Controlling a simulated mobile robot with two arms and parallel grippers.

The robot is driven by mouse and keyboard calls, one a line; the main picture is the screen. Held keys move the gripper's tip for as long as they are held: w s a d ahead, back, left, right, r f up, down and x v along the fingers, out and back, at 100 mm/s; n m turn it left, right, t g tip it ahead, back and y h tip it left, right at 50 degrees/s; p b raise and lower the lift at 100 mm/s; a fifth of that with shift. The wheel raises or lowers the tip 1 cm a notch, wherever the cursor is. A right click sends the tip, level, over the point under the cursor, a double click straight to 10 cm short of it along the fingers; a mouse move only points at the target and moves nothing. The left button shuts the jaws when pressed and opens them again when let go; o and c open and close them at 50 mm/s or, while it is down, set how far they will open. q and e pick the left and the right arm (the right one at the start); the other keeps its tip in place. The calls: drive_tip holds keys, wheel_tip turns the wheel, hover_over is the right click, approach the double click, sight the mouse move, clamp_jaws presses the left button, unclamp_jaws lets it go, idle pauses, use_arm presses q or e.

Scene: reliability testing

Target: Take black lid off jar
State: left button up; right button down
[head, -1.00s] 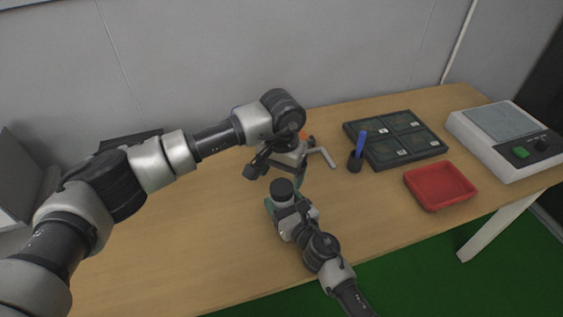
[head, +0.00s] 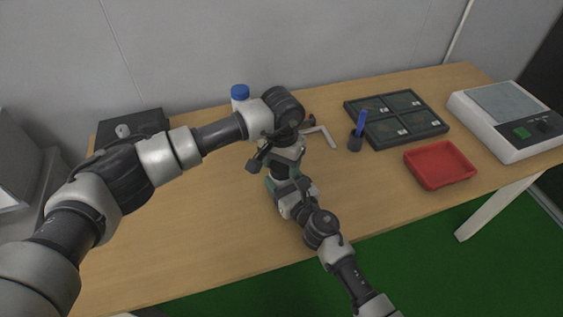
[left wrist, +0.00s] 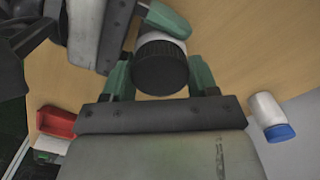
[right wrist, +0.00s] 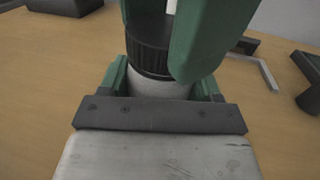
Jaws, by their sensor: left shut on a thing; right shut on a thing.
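The jar has a white body (right wrist: 158,88) and a ribbed black lid (left wrist: 160,66). The lid sits on top of the jar in the right wrist view (right wrist: 148,52), with no clear gap between them. My left gripper (left wrist: 160,78) comes from above, its green fingers shut on the lid from both sides. My right gripper (right wrist: 162,84) is shut on the white jar body below the lid. In the head view the left gripper (head: 277,166) hides most of the jar, and the right gripper (head: 280,187) is just below it.
A bottle with a blue cap (head: 240,97) stands behind my left arm. An L-shaped metal rod (head: 322,134), a pen cup (head: 355,143), a black compartment tray (head: 425,132), a red tray (head: 440,181) and a scale (head: 510,123) lie to the right. The table's front left is clear.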

use_arm(q)
drive_tip(key=n, duration=0.4)
use_arm(e)
drive_tip(key=shift+f, duration=0.1)
use_arm(q)
drive_tip(key=n, duration=1)
drive_tip(key=shift+n, duration=0.4)
drive_tip(key=n, duration=0.8)
drive_tip(key=shift+r, duration=0.1)
drive_tip(key=n, duration=1.9)
drive_tip(key=shift+n, duration=0.4)
drive_tip(key=n, duration=0.6)
drive_tip(key=shift+n, duration=0.3)
drive_tip(key=n, duration=0.4)
drive_tip(key=shift+n, duration=0.4)
drive_tip(key=shift+r, duration=0.25)
